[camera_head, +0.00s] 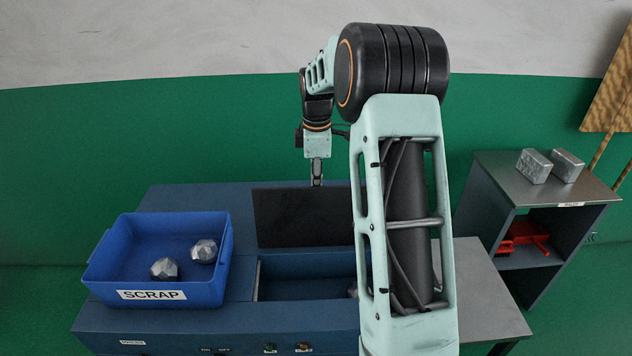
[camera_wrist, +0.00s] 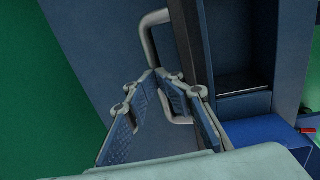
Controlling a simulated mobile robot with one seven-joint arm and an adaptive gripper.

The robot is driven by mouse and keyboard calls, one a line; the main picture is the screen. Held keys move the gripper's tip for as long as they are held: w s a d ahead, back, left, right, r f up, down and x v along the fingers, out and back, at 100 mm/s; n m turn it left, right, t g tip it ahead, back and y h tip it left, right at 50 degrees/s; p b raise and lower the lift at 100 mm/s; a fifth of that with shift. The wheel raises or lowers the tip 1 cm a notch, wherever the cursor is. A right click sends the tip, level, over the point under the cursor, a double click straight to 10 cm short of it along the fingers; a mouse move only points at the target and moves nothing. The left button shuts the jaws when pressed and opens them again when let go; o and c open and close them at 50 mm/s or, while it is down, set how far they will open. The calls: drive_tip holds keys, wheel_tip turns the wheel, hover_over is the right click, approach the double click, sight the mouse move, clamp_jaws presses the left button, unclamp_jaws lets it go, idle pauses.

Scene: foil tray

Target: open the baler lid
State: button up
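The baler is a blue cabinet (camera_head: 160,322). Its lid (camera_head: 295,218) is a dark panel standing raised, close to upright, behind the open chamber (camera_head: 300,282). My gripper (camera_head: 317,184) is at the lid's top edge, on its far side, and its fingertips are hidden in the head view. In the wrist view, the grey U-shaped handle (camera_wrist: 150,45) runs between the fingertips of my gripper (camera_wrist: 158,78). The fingers are close together and appear closed around its bar. The lid's edge (camera_wrist: 190,45) shows just right of the handle.
A blue bin marked SCRAP (camera_head: 160,294) holds two grey lumps on the left of the baler top. Part of another grey lump (camera_head: 352,291) shows in the chamber beside my arm. A side stand (camera_head: 490,170) bears two metal blocks, with a red object (camera_head: 522,238) below.

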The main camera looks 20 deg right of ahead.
drive_tip(key=shift+s+a+f, duration=0.1)
drive_tip(key=shift+s+f, duration=0.25)
drive_tip(key=shift+f, duration=0.5)
drive_tip(key=w+d+r+p, duration=0.1)
drive_tip(key=w+d, duration=0.3)
drive_tip(key=w, duration=0.8)
drive_tip(key=shift+p, duration=0.75)
drive_tip(key=shift+w+r, duration=0.1)
drive_tip(key=shift+r, duration=0.05)
wheel_tip(320, 180, up, 7)
drive_tip(key=shift+s+a+r, duration=0.15)
drive_tip(key=shift+s+r, duration=0.05)
drive_tip(key=shift+s, duration=0.05)
idle(0.5)
